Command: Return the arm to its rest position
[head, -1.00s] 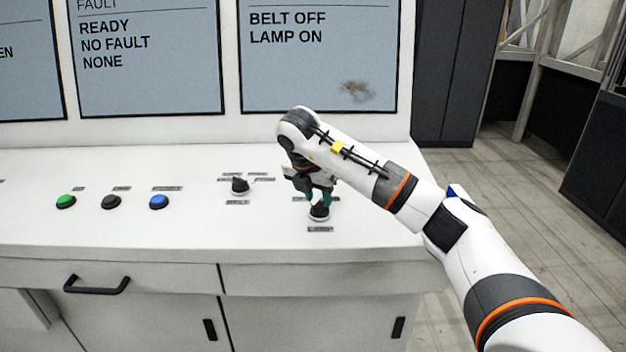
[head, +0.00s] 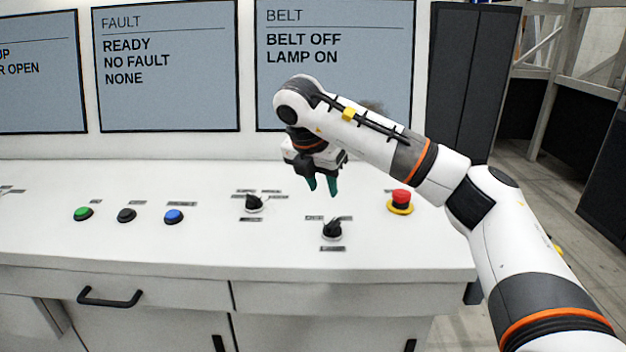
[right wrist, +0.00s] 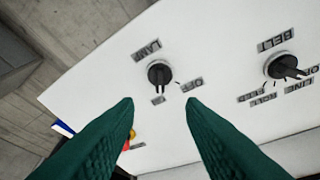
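My right arm (head: 370,135) reaches in from the right over the white control panel. My right gripper (head: 322,190) has green fingers and hangs above the panel, apart from the black lamp knob (head: 332,230) below it. In the right wrist view the fingertips (right wrist: 160,105) stand apart with nothing between them. The lamp knob (right wrist: 159,74) shows beyond the tips there, and the belt knob (right wrist: 285,66) is to its right. My left gripper is not in view.
The belt knob (head: 253,203), a red emergency button (head: 401,201) and green (head: 83,214), black (head: 126,215) and blue (head: 173,216) buttons stand on the panel. Screens (head: 335,75) rise behind it; one reads BELT OFF, LAMP ON. Open floor lies at right.

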